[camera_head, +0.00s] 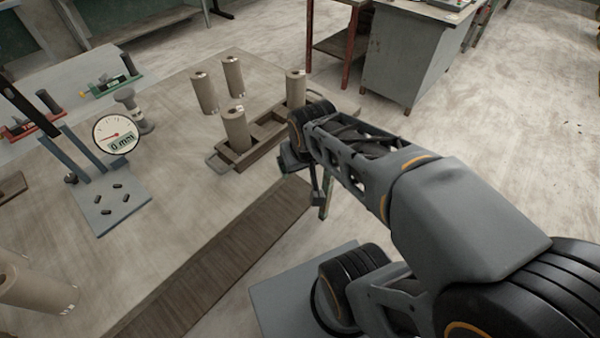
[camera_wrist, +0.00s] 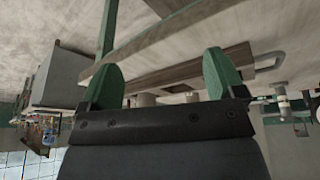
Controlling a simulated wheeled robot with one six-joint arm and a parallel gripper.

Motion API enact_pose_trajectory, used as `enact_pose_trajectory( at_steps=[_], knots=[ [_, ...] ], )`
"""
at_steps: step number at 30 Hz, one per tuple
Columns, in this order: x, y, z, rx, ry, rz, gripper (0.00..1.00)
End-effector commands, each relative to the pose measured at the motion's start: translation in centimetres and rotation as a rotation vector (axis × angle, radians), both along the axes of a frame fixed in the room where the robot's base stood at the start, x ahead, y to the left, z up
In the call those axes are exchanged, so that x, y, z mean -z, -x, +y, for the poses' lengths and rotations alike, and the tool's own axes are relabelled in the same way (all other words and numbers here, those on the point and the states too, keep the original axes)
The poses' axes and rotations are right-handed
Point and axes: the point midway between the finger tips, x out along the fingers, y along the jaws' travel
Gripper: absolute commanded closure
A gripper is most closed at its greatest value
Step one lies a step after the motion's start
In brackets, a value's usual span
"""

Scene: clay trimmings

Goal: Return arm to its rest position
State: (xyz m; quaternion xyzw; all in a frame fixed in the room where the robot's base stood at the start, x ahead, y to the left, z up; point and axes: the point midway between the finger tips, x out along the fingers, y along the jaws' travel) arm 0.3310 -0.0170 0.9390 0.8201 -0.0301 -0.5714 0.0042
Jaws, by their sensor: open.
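My arm reaches from the lower right of the head view toward the table's right edge. My gripper (camera_head: 325,202) hangs beside that edge, mostly hidden behind my wrist. In the wrist view my gripper (camera_wrist: 164,78) shows two green fingers spread wide apart with nothing between them.
The wooden table (camera_head: 165,240) holds a wooden tray (camera_head: 232,157) with clay cylinders (camera_head: 236,130), a dial gauge (camera_head: 115,134) and a grey plate (camera_head: 100,218) bearing several dark bits. Another cylinder (camera_head: 35,285) lies at lower left. A grey cabinet (camera_head: 410,60) stands behind; floor at right is clear.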

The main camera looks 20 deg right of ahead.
Motion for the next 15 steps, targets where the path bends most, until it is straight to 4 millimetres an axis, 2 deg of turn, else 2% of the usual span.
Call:
enact_pose_trajectory(
  at_steps=[3,6,15],
  knots=[
    [0.3,1.9,1.4,-0.029,-0.037,0.066,0.12],
    [0.4,2.5,1.8,-0.039,-0.05,0.092,0.12],
    [0.3,2.6,1.9,-0.038,-0.053,0.095,0.12]
  ],
)
